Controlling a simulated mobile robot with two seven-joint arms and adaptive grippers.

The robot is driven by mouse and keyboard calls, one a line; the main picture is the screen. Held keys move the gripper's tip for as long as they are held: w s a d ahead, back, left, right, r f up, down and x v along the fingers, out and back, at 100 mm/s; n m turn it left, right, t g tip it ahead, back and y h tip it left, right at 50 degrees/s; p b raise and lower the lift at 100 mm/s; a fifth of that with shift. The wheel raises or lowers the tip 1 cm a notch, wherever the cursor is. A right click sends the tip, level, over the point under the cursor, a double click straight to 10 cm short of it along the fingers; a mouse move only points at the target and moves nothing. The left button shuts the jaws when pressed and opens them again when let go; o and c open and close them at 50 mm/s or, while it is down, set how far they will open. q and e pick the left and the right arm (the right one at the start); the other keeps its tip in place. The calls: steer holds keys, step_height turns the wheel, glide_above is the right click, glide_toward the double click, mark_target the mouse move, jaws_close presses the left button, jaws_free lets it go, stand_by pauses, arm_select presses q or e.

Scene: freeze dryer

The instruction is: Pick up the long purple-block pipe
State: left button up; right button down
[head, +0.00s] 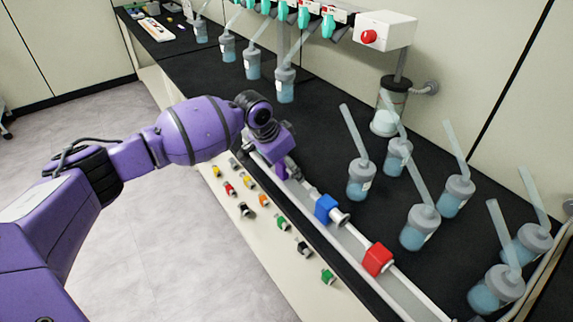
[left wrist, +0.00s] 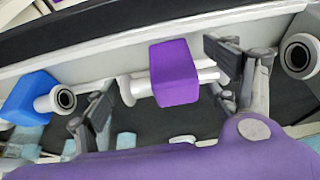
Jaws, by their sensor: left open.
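The purple-block pipe (left wrist: 175,72) lies on the light rail, its purple block in the middle of a pale tube. In the head view its block (head: 281,172) shows only partly beneath my gripper. My left gripper (head: 288,166) is over it, coming in from the left. In the left wrist view the open fingers (left wrist: 161,82) stand apart on either side of the purple block, with gaps to it. I cannot tell how far above the pipe they are. My right gripper is not in view.
A blue-block pipe (head: 326,209) and a red-block pipe (head: 377,259) lie further along the rail (head: 340,240). Small coloured valves (head: 264,200) line the pale front panel. Several flasks with blue liquid (head: 361,180) stand to the right on the black bench.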

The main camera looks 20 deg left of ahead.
arm_select(q)
steer(key=shift+r, duration=0.1)
steer(key=c, duration=1.4)
